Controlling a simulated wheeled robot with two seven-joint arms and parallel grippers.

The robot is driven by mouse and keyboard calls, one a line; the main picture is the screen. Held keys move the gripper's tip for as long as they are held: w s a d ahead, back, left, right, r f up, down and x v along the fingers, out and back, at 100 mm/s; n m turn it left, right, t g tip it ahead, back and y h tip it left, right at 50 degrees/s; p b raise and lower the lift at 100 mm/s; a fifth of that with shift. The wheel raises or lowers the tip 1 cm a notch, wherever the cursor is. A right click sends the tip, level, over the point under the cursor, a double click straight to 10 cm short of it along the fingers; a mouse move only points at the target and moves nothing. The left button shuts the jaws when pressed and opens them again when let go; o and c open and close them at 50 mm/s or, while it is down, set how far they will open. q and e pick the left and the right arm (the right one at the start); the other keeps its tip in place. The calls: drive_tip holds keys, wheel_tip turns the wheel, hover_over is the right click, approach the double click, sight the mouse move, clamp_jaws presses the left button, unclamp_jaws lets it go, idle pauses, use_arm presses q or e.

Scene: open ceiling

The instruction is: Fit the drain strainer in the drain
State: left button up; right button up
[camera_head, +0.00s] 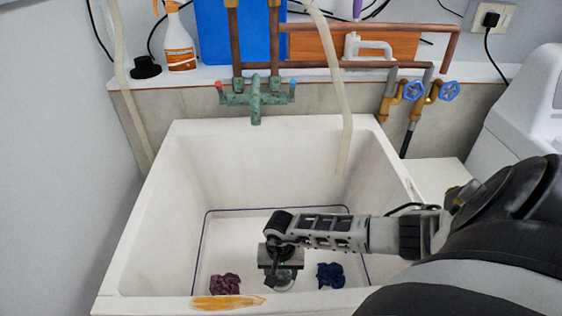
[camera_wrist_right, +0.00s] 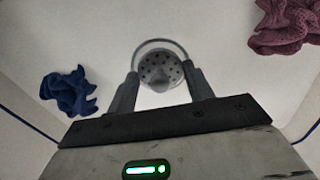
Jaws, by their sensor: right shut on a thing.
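My right gripper (camera_head: 281,272) reaches down into the sink (camera_head: 265,146) near its front wall. In the right wrist view, its two fingers (camera_wrist_right: 162,84) are shut on the drain strainer (camera_wrist_right: 160,70), a round grey disc with dark holes. A thin ring (camera_wrist_right: 160,40), which looks like the rim of the drain, curves around the strainer's far side. I cannot tell whether the strainer touches the drain or hangs above it. In the head view, the gripper hides most of the strainer and drain. My left gripper is out of view.
A dark red cloth (camera_head: 225,284) and a blue cloth (camera_head: 330,275) lie on the sink floor on either side of the gripper. A green tap (camera_head: 256,97) and a pale hose (camera_head: 335,80) are at the back. The sink floor behind the gripper is clear.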

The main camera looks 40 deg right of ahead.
drive_tip(key=shift+f+b, duration=0.3)
drive_tip(key=shift+f, duration=0.05)
drive_tip(key=o, duration=1.1)
drive_tip(key=shift+r, duration=0.1)
drive_tip(key=shift+c, duration=0.2)
drive_tip(key=shift+w, duration=0.1)
drive_tip(key=shift+r+p, duration=0.75)
drive_tip(key=shift+p, duration=0.25)
wheel_tip(320, 180, up, 8)
drive_tip(key=p, duration=0.5)
drive_tip(key=shift+d+p, duration=0.1)
drive_tip(key=shift+p, duration=0.3)
drive_tip(key=w+a+r+n, duration=0.2)
drive_tip(key=a+r, duration=0.3)
drive_tip(key=r, duration=0.5)
drive_tip(key=w+a+r+n, duration=0.3)
drive_tip(key=a+r, duration=0.2)
drive_tip(key=r, duration=0.6)
drive_tip(key=shift+w+a+r+n, duration=0.15)
drive_tip(key=shift+w+a+n, duration=0.1)
drive_tip(key=shift+a+n, duration=0.05)
